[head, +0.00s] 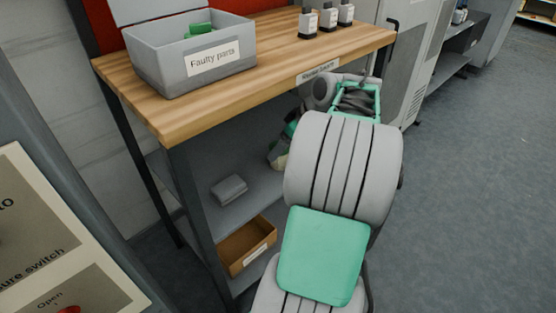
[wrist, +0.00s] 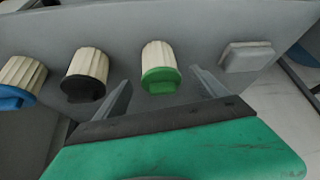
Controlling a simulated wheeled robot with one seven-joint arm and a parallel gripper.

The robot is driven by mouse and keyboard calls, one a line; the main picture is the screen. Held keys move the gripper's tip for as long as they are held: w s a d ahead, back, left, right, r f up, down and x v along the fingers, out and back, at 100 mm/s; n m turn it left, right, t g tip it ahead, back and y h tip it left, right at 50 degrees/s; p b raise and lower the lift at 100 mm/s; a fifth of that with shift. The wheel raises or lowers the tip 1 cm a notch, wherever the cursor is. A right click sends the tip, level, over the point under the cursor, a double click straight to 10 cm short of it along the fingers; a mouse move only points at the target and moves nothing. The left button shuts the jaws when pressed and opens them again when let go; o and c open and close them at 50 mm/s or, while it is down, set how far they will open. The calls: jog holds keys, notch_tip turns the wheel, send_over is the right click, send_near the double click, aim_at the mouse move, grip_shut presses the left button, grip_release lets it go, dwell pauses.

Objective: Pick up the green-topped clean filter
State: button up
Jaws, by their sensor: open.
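The green-topped filter (wrist: 160,66) shows in the wrist view, with a cream pleated body and a green cap on the side towards me. My gripper (wrist: 161,80) is open and empty. One grey finger shows on each side of the green cap, with a gap to it on both sides; I cannot tell whether the fingertips reach as far as the filter. In the head view my arm reaches down to the grey shelf (head: 195,195) under the wooden bench, and the arm largely hides the gripper and filters.
A black-capped filter (wrist: 86,76) and a blue-capped filter (wrist: 20,82) stand left of the green one; a grey block (wrist: 246,56) is to its right. The wooden worktop (head: 280,55) overhangs the shelf. A grey "Faulty parts" box (head: 150,65) and several bottles (head: 328,20) stand on it.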

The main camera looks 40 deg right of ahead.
jog(key=shift+x, duration=1.25)
jog(key=shift+r, duration=0.15)
jog(key=shift+c, duration=0.2)
jog(key=c, duration=1.5)
jog(key=shift+o, duration=0.2)
jog(key=shift+s+r+p, duration=0.1)
jog(key=shift+r+p, duration=0.45)
jog(key=shift+p, duration=0.15)
jog(key=s+d+p, duration=0.2)
jog(key=s, duration=0.6)
jog(key=s+d+p, duration=0.1)
jog(key=s+d, duration=0.1)
jog(key=s, duration=0.7)
jog(key=shift+s+f+p, duration=0.25)
jog(key=shift+p, duration=0.15)
